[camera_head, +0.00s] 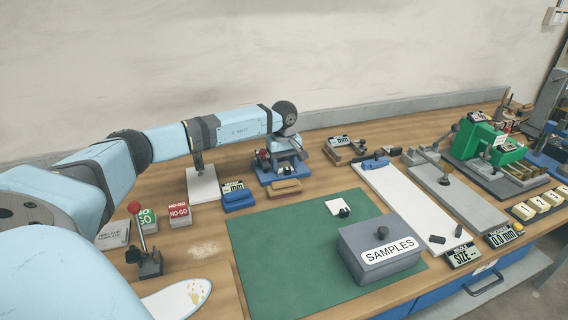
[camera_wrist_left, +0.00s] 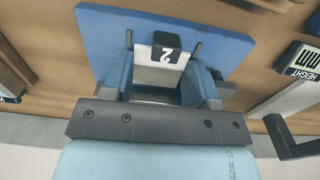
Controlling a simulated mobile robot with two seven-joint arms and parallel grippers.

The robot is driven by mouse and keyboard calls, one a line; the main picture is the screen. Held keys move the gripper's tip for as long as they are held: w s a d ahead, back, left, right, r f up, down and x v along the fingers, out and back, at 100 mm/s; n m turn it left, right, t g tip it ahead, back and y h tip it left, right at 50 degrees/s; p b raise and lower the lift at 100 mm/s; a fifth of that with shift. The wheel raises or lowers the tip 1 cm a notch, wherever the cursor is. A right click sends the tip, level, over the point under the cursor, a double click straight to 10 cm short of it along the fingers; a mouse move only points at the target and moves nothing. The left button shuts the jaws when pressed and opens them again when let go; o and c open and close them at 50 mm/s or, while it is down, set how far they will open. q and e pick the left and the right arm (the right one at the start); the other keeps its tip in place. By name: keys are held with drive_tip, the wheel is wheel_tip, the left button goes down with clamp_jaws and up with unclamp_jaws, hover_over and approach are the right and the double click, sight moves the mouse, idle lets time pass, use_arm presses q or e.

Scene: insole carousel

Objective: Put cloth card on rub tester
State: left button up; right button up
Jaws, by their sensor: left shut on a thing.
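My left gripper (camera_head: 286,150) reaches down over a small device on a blue base (camera_head: 272,179), which may be the rub tester. In the left wrist view, the blue base plate (camera_wrist_left: 110,25) lies behind the gripper (camera_wrist_left: 163,75). A pale piece with a dark tag marked "2" (camera_wrist_left: 166,56) sits between the jaws, which are shut on it. I cannot tell whether this piece is the cloth card. A white square card (camera_head: 335,205) with a black knob lies on the green mat. My right gripper is out of view.
A grey SAMPLES box (camera_head: 380,262) stands on the green mat (camera_head: 265,255). GO and NO-GO blocks (camera_head: 181,215) and a red-knobbed lever (camera_head: 135,209) are at left. A white board (camera_head: 400,195) and green machine (camera_head: 484,143) are at right. The mat's left part is clear.

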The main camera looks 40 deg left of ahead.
use_arm(q)
drive_tip(key=o, duration=0.6)
drive_tip(key=shift+s+d+f, duration=0.15)
drive_tip(key=shift+f, duration=0.55)
drive_tip(key=shift+d, duration=0.1)
drive_tip(key=r, duration=0.4)
drive_tip(key=r+p, duration=0.1)
drive_tip(key=r, duration=0.8)
drive_tip(key=shift+a+r, duration=0.25)
drive_tip(key=shift+r, duration=0.05)
